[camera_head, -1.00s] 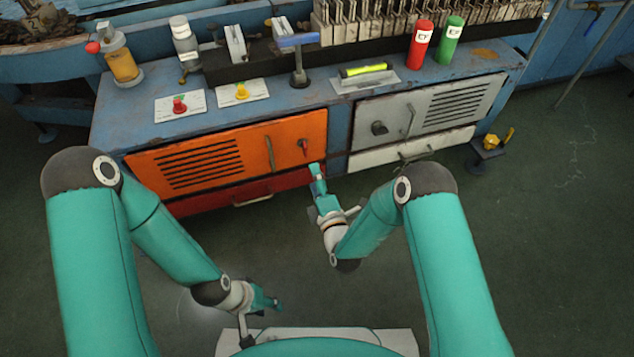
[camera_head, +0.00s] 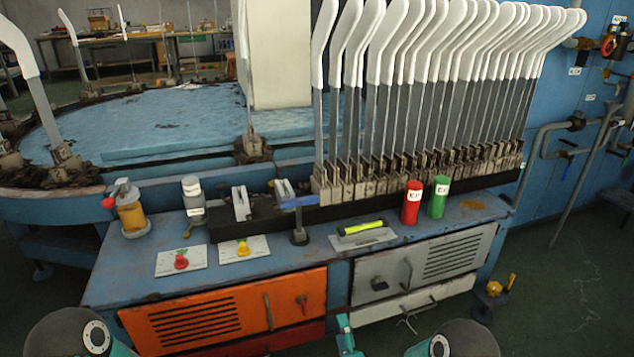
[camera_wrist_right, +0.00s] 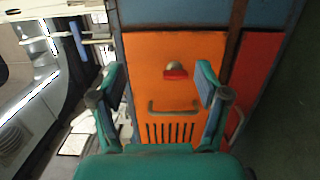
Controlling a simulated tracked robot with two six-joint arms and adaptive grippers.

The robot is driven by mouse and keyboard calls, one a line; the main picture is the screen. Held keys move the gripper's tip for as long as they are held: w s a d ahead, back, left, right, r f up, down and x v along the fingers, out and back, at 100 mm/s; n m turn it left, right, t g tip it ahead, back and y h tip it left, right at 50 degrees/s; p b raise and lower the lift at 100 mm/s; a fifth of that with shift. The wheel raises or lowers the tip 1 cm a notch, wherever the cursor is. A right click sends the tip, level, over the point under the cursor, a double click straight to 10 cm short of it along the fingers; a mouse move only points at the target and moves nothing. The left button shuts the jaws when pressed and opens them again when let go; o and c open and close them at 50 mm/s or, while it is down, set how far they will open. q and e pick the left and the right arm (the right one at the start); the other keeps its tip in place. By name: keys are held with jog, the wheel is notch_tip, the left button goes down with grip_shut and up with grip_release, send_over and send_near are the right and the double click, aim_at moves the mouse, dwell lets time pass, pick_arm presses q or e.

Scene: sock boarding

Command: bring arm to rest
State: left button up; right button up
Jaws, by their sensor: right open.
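My right gripper (camera_head: 346,335) shows at the bottom edge of the head view, in front of the cabinet, below the seam between the orange and grey doors. In the right wrist view my right gripper (camera_wrist_right: 157,85) has its two fingers wide apart with nothing between them. Beyond the fingers is the orange door (camera_wrist_right: 195,55) with its handle and a red-and-tan knob. My left gripper is out of the picture.
The blue bench (camera_head: 130,265) carries a red cylinder (camera_head: 411,203), a green cylinder (camera_head: 438,198), a yellow-green marker (camera_head: 360,228) and two cards with a red and a yellow knob. Behind stands a row of white-tipped sock boards (camera_head: 420,60).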

jog(key=s+d+m+g+h+p, duration=0.1)
jog(key=d+m+g+h, duration=0.1)
jog(key=d, duration=0.4)
jog(key=s+d+f+m+g+p, duration=0.1)
jog(key=s+d+f+m+g, duration=0.2)
jog(key=s+f+m+g, duration=0.55)
jog(key=s+a+f+m+g+y, duration=0.1)
jog(key=s+m+g, duration=0.2)
jog(key=s+m, duration=0.5)
jog(key=s+a+f+m+g+y, duration=0.15)
jog(key=s+m+g, duration=0.25)
jog(key=s, duration=0.9)
pick_arm(q)
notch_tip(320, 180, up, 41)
jog(key=p, duration=3.8)
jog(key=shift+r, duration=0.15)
pick_arm(e)
notch_tip(320, 180, up, 39)
jog(key=shift+w+a, duration=0.15)
jog(key=shift+w, duration=0.1)
jog(key=shift+f+t, duration=0.15)
jog(key=shift+t, duration=0.1)
jog(key=shift+c, duration=0.2)
